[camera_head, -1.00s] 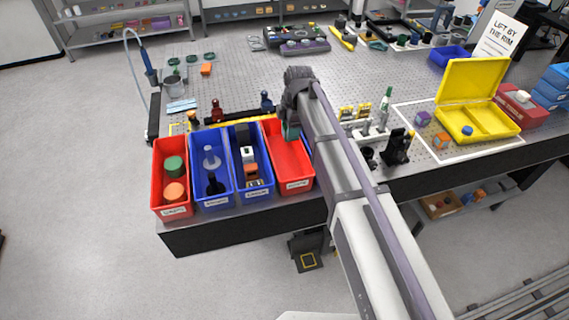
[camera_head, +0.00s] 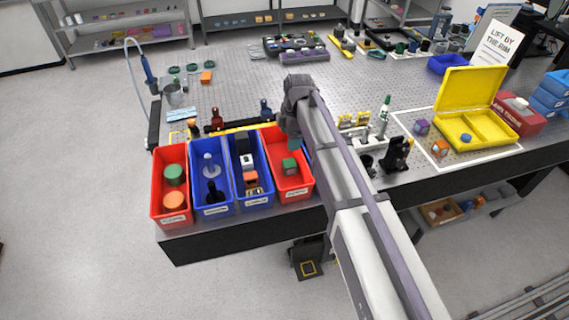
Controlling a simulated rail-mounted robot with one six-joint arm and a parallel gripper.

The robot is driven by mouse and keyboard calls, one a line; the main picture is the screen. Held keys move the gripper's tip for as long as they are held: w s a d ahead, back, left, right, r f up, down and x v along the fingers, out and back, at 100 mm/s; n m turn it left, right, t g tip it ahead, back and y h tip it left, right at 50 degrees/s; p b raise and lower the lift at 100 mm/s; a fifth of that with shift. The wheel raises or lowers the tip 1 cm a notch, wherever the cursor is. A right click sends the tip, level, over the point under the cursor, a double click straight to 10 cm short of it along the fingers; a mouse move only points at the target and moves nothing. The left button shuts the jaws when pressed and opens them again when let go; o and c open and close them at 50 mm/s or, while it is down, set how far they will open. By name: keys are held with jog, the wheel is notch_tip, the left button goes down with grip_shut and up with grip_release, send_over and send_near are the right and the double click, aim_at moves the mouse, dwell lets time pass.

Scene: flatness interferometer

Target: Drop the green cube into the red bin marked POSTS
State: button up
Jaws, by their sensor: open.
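The green cube (camera_head: 289,167) shows inside the right-hand red bin (camera_head: 294,194), apart from my gripper. I cannot tell whether it rests on the bin floor or is still falling. The arm hides part of the bin's right side. The bin's front label is too small to read surely. A second red bin (camera_head: 173,219) stands at the left end of the row and holds a green and an orange round piece.
Two blue bins (camera_head: 215,211) with assorted parts stand between the red bins. A yellow open case (camera_head: 461,93) and black mounts (camera_head: 396,154) are to the right. The perforated table (camera_head: 225,85) is mostly clear behind.

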notch_tip(320, 180, up, 10)
jog(key=d+p, duration=0.1)
jog(key=p, duration=0.7)
jog(key=shift+w+p, duration=0.2)
jog(key=shift+p, duration=0.2)
jog(key=shift+f, duration=0.1)
